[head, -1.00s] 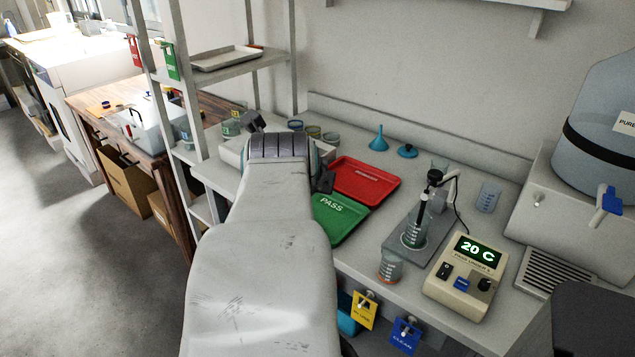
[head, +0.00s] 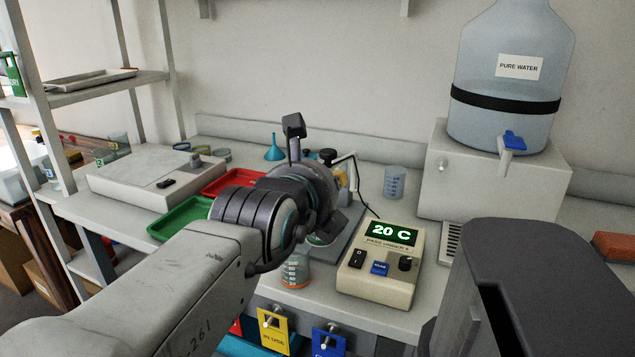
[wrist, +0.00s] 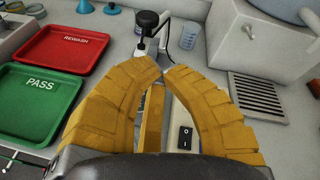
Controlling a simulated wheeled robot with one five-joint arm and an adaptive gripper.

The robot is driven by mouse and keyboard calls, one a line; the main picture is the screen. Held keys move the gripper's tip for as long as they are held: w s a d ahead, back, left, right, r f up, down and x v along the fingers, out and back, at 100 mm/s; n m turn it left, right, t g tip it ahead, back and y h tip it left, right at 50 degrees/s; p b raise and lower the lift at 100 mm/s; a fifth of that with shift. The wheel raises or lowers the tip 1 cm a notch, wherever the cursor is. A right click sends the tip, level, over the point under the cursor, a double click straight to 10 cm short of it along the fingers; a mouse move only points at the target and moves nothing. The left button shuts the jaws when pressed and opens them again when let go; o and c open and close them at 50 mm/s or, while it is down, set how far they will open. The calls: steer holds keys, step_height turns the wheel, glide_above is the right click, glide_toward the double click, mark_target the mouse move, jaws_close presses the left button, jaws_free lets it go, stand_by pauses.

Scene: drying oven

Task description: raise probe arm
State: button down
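The probe arm (head: 345,159) is a pale bent arm with a black knob (head: 327,155), rising behind my gripper at the back of the bench. In the wrist view the knob (wrist: 147,20) and pale arm (wrist: 166,30) show just beyond my fingertips. My gripper (wrist: 161,69) has yellow fingers whose tips come together, with nothing seen held between them. In the head view my wrist hides most of the gripper, the probe's lower part and the beaker under it. Whether a fingertip touches the probe cannot be told.
The meter (head: 380,263) reads 20 C, right of my gripper. A beaker with orange marking (head: 294,271) stands close in front. A green PASS tray (head: 180,217) and a red tray (head: 228,182) lie left. A measuring cup (head: 395,182) and water dispenser (head: 495,175) stand right.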

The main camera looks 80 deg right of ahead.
steer(key=b+x, duration=0.1)
steer(key=x, duration=0.8)
steer(key=shift+d, duration=0.25)
steer(key=shift+r, duration=0.1)
